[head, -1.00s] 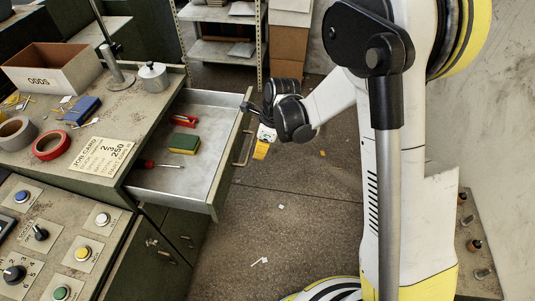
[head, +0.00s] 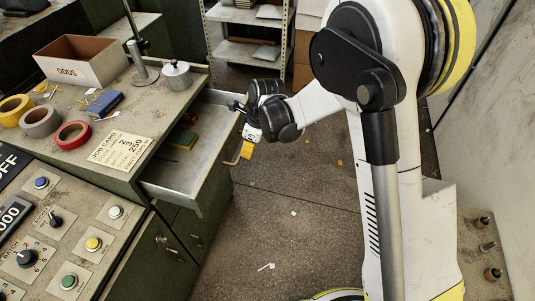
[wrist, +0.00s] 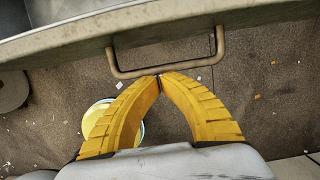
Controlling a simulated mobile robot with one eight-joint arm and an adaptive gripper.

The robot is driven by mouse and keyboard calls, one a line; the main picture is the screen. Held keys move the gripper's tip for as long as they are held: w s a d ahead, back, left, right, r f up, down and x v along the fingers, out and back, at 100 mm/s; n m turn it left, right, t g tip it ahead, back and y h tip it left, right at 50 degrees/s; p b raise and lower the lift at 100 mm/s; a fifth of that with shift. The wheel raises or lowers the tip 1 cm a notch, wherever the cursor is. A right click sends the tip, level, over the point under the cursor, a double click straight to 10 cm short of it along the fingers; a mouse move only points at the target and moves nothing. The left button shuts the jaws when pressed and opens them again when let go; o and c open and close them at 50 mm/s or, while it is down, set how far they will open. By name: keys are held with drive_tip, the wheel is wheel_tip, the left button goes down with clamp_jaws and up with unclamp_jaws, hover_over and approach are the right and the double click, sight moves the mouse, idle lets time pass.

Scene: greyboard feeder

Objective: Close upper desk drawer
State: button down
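The upper desk drawer (head: 216,180) is partly open, sticking out from the right side of the desk. In its metal tray, a green and yellow sponge (head: 182,138) lies partly under the desktop. In the wrist view, the drawer's front rim (wrist: 60,42) crosses the top, with its bar handle (wrist: 200,63) below. My gripper (head: 246,151) is at the outer side of the drawer front, by the handle. In the wrist view, its yellow fingers (wrist: 160,77) meet at the tips, right at the handle bar. I see nothing between them; contact with the bar is unclear.
The desktop holds a job card (head: 120,150), tape rolls (head: 72,134), an ODDS box (head: 84,60) and a lidded metal pot (head: 176,74). A control panel (head: 75,225) is at front left. A shelf rack (head: 250,50) stands behind. The floor beside the drawer is mostly clear.

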approach(200, 149)
drive_tip(key=x, duration=0.5)
drive_tip(key=shift+a, duration=0.25)
drive_tip(key=shift+d+f, duration=0.1)
drive_tip(key=shift+d, duration=0.05)
